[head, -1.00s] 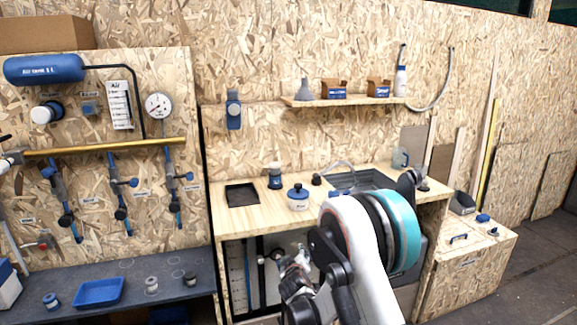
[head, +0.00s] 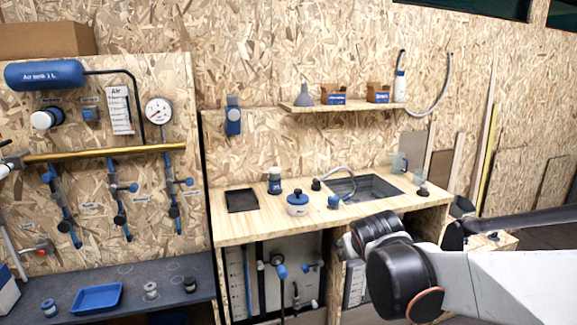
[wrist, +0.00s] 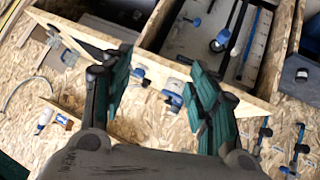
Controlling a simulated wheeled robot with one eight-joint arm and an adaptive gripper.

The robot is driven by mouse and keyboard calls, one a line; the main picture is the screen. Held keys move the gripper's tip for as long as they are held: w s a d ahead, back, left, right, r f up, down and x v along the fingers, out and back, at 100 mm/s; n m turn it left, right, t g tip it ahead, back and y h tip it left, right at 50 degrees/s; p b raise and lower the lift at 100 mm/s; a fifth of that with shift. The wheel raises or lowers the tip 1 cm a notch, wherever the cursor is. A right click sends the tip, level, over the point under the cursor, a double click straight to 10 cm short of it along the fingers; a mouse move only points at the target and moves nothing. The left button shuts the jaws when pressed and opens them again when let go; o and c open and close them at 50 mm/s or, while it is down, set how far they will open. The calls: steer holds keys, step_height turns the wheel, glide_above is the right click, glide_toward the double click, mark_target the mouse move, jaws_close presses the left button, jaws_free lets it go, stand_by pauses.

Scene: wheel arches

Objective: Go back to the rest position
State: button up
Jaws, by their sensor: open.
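My gripper (wrist: 155,62) is open and empty in the wrist view, with its two dark green-padded fingers spread apart. Between and beyond the fingers lie the wooden bench and its open lower compartments, seen inverted. In the head view my arm reaches in from the right edge, in front of the right part of the bench (head: 235,231). The gripper's fingers cannot be clearly made out there.
A wall shelf (head: 345,106) holds a funnel, boxes and a bottle. At left, a dark table (head: 125,290) bears a blue tray (head: 97,298) beneath an air-pipe panel.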

steer(key=s+d+f+m+g+y, duration=0.1)
steer(key=s+d+m+g, duration=0.1)
steer(key=s, duration=2.4)
steer(key=shift+d+f+m+g, duration=0.2)
steer(key=shift+d+m+g, duration=0.1)
steer(key=shift+d, duration=0.35)
